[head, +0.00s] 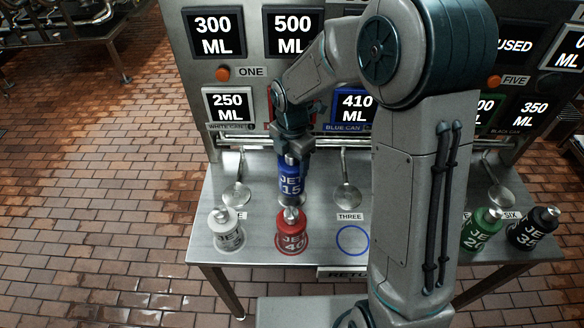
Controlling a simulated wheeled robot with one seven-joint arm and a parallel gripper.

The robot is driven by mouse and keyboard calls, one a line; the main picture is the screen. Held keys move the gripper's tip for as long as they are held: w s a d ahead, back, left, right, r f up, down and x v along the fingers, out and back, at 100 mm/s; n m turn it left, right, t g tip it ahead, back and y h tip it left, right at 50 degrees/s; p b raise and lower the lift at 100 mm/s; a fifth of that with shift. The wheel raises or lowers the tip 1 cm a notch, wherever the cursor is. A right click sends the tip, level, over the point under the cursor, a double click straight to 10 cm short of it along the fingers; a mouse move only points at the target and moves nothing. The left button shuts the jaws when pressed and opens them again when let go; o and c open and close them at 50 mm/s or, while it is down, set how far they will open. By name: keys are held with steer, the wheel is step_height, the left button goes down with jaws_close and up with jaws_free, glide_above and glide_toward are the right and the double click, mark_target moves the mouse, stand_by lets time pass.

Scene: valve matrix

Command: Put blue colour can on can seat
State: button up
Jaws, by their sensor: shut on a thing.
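The blue can (291,185), labelled JET 15, is upright behind the red can on the steel table. My gripper (291,155) comes down from above and is shut on the top of the blue can. Whether the can's base touches the table is hidden by the red can. An empty blue ring (340,250) is marked on the table to the right of the red can, below the label THREE. No can stands in it. A round metal piece on a stem (347,198) is behind that ring. Which of these is the can seat I cannot tell.
The white can (227,236) and the red can (291,236) stand at the table's front. A green can (480,229) and a black can (533,229) stand at the right. The display panel (240,75) rises behind. My arm hides the table's middle right.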

steer(key=shift+f+p, duration=0.3)
steer(key=shift+f, duration=1.65)
steer(key=shift+f, duration=0.2)
steer(key=o, duration=1.5)
steer(key=shift+c, duration=0.2)
steer(key=shift+r, duration=0.15)
